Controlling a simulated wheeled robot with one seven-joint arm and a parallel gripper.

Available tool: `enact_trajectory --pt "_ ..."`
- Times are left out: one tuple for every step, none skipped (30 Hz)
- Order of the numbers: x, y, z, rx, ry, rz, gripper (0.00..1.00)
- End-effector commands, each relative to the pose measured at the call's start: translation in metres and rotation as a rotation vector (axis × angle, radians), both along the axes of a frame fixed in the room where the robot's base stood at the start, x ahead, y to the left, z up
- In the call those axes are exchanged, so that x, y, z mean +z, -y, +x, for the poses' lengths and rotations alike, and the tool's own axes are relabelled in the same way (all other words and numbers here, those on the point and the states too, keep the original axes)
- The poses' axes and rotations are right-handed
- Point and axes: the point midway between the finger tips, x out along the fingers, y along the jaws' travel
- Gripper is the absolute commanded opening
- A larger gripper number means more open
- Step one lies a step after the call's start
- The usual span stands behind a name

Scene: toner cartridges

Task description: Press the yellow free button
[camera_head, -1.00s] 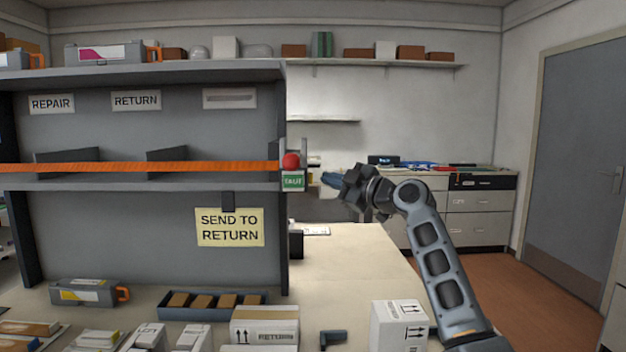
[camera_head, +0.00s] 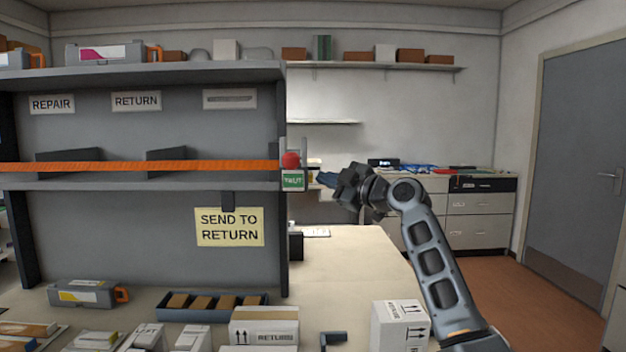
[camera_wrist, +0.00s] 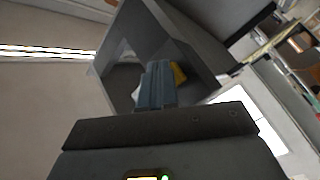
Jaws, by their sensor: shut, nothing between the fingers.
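A yellow piece (camera_wrist: 179,73), which looks like the yellow button, shows in the wrist view inside a grey box-like housing (camera_wrist: 140,32). My fingers partly cover it, and only a small part shows. My gripper (camera_wrist: 157,66) is shut and empty, its blue-grey fingertips pointing into the housing beside the yellow piece. I cannot tell whether they touch it. In the head view my gripper (camera_head: 325,179) is right of the shelf's right end, near the red knob (camera_head: 290,160) and the green label (camera_head: 293,180). I do not make out the yellow button there.
An orange strap (camera_head: 140,167) runs along the shelf (camera_head: 150,186) to the red knob. A yellow "SEND TO RETURN" sign (camera_head: 229,227) hangs below. Boxes, including a white carton (camera_head: 390,325), stand on the bench (camera_head: 350,270). The bench right of the shelf is mostly clear.

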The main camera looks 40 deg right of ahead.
Motion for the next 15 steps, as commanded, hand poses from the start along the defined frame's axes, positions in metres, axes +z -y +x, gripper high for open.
enact_trajectory --pt "-0.0002 -0.0007 0.0005 0.000 0.000 0.000 0.00" --pt "-0.0002 -0.0010 0.0006 0.000 0.000 0.000 0.00" --pt "-0.0002 -0.0014 0.0009 0.000 0.000 0.000 0.00" --pt "-0.0001 -0.0016 0.0011 0.000 0.000 0.000 0.00" --pt "-0.0001 -0.0019 0.0013 0.000 0.000 0.000 0.00" --pt "-0.0002 -0.0023 0.0015 0.001 0.001 0.000 0.00" --pt "-0.0001 -0.0026 0.0018 0.001 0.001 0.000 0.00" --pt "-0.0001 -0.0029 0.0019 0.001 0.001 0.000 0.00" --pt "-0.0001 -0.0033 0.0022 0.001 0.000 0.001 0.00" --pt "-0.0001 -0.0037 0.0024 0.001 0.000 0.001 0.00" --pt "-0.0001 -0.0040 0.0025 0.001 0.000 0.001 0.00" --pt "0.0000 -0.0044 0.0029 0.001 0.000 0.001 0.00" --pt "0.0000 -0.0047 0.0030 0.001 0.000 0.001 0.00" --pt "-0.0001 -0.0049 0.0032 0.001 0.000 0.001 0.00" --pt "-0.0001 -0.0054 0.0035 0.001 0.000 0.001 0.00"
